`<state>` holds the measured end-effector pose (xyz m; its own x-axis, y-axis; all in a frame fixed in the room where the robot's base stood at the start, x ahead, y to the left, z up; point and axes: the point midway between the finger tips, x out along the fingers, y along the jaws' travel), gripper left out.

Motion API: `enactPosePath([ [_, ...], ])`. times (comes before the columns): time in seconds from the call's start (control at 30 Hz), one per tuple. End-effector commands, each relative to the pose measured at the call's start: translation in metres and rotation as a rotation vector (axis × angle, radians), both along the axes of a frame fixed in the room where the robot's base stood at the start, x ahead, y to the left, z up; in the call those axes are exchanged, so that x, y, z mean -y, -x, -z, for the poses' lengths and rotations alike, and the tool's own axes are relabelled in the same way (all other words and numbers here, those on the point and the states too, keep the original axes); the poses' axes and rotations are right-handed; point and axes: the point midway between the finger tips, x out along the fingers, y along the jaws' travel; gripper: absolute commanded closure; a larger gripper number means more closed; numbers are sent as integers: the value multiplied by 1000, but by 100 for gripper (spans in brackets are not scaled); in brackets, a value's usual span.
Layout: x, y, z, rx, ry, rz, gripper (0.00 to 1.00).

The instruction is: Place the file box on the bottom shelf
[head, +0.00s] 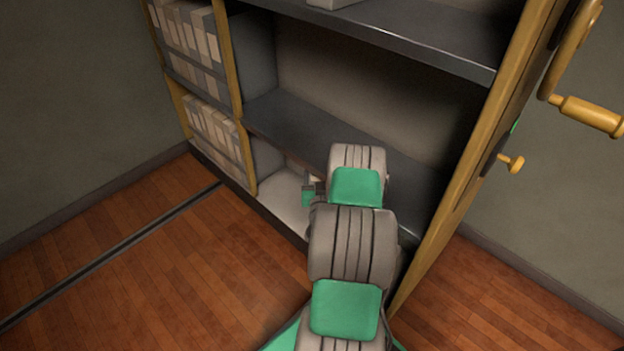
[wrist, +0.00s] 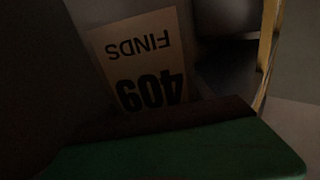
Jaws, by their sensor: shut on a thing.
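The file box (wrist: 140,60) fills much of the dark wrist view. Its tan label reads "FINDS 409" upside down. My gripper (wrist: 180,147) shows as a green and dark band across the bottom of that view, shut on the box. In the head view, my arm reaches into the lower part of the shelf unit and hides the box and most of the gripper. The bottom shelf (head: 284,200) shows as a pale surface left of my arm. Whether the box touches it cannot be told.
The dark middle shelf (head: 290,120) and upper shelf (head: 420,35) are over the bottom bay. Boxed files (head: 190,35) fill the bays at left. A yellow upright with a crank handle (head: 590,115) stands at right.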

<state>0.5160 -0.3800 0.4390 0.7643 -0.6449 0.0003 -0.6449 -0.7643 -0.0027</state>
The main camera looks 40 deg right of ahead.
Motion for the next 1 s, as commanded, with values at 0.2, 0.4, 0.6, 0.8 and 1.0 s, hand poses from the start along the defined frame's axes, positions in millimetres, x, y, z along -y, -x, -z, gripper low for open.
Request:
enactPosePath([
  [0.2, 8, -1, 10, 4, 3, 1, 100],
  [0.4, 8, -1, 25, 5, 4, 1, 100],
  [0.6, 8, -1, 39, 4, 2, 2, 100],
  [0.8, 10, -1, 71, 5, 3, 2, 100],
  [1.0, 12, -2, 67, 5, 5, 1, 100],
])
